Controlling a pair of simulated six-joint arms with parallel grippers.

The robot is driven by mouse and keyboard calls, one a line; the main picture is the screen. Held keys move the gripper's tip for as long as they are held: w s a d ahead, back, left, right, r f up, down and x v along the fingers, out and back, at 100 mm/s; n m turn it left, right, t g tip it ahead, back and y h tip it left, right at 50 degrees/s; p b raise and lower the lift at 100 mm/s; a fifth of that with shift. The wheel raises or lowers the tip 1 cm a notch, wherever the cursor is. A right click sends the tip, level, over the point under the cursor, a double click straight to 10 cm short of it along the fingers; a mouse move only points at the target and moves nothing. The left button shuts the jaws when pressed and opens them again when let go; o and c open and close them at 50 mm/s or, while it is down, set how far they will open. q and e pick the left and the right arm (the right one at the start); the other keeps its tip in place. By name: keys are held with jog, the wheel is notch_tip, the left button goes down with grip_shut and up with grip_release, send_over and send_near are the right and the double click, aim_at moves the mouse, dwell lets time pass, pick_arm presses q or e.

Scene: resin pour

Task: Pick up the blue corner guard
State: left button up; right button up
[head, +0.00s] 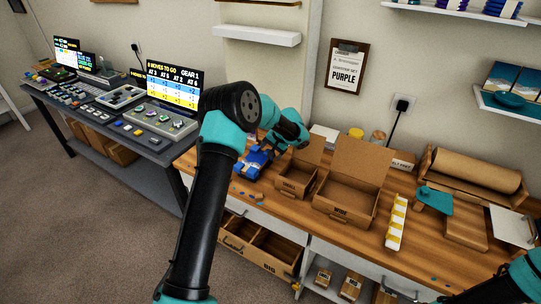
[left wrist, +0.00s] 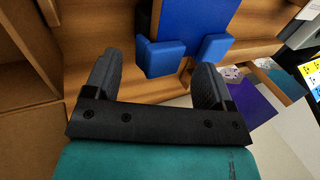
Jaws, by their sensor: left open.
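In the left wrist view a blue corner guard (left wrist: 165,57) shows between and just beyond the fingers of my left gripper (left wrist: 158,64). The fingers are spread wide and nothing is clamped. A second blue guard (left wrist: 213,47) lies beside it, near the right finger. Both are against a flat blue panel (left wrist: 200,17). In the head view the blue cluster (head: 250,164) lies on the left part of the wooden bench, below my left wrist; separate guards are too small to tell there. My right arm shows only partly at the lower right; its gripper is out of view.
Open cartons marked small (head: 295,183) and wide (head: 345,206) stand right of the blue cluster. A yellow-and-white strip (head: 396,222), a teal tool (head: 434,199) and a paper roll (head: 475,170) are further right. Small bits lie on the bench front. A control desk (head: 120,110) stands left.

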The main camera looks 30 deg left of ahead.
pick_arm(q)
jog(key=shift+a+f, duration=0.35)
jog(key=shift+f, duration=0.3)
jog(key=shift+c, duration=0.2)
jog(key=c, duration=1)
notch_tip(320, 180, up, 10)
jog(key=shift+r, duration=0.1)
jog(key=shift+f, duration=0.2)
jog(key=shift+a+f, duration=0.1)
jog(key=shift+f, duration=0.25)
